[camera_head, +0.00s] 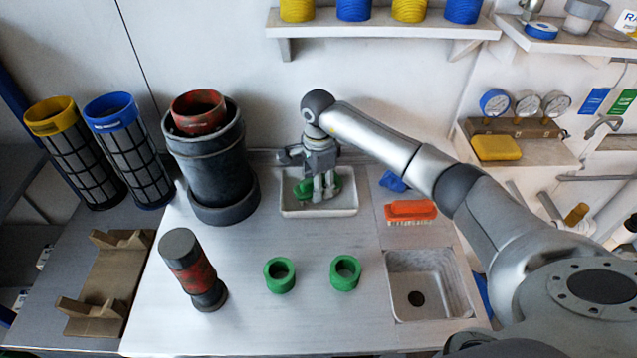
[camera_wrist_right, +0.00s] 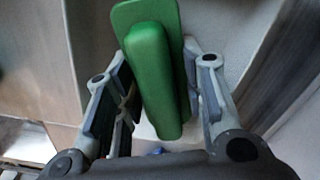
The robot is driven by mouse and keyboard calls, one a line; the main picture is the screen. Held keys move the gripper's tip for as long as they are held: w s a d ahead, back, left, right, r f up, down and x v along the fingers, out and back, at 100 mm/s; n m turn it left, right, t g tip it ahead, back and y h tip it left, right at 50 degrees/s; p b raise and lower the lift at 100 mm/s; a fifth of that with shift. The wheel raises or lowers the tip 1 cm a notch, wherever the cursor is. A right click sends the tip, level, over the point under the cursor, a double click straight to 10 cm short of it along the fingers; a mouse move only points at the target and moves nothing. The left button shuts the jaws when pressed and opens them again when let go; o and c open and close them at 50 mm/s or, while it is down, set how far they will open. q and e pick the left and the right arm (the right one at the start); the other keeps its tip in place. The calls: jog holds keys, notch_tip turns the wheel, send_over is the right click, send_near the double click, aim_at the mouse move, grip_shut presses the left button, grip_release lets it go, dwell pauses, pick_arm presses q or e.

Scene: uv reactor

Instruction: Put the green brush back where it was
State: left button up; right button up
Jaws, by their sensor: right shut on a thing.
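The green brush (camera_head: 303,188) is at the white tray (camera_head: 318,209) at the back of the counter. My right gripper (camera_head: 322,194) reaches down over the tray and is shut on the brush, partly hiding it. In the right wrist view the green brush (camera_wrist_right: 158,80) lies between the two fingers of the right gripper (camera_wrist_right: 157,95), with the pale tray behind it. I cannot tell whether the brush touches the tray floor. My left gripper is not in view.
An orange brush (camera_head: 410,209) lies right of the tray, above a small sink (camera_head: 430,285). Two green rings (camera_head: 280,274) and a red-and-black cylinder (camera_head: 190,268) stand in front. A large dark vessel (camera_head: 211,165) stands left of the tray. A shelf (camera_head: 385,27) overhangs behind.

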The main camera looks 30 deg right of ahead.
jog(key=shift+f, duration=0.15)
jog(key=o, duration=1.1)
jog(key=shift+r+b, duration=0.45)
jog(key=shift+r, duration=3.5)
jog(key=shift+f, duration=0.1)
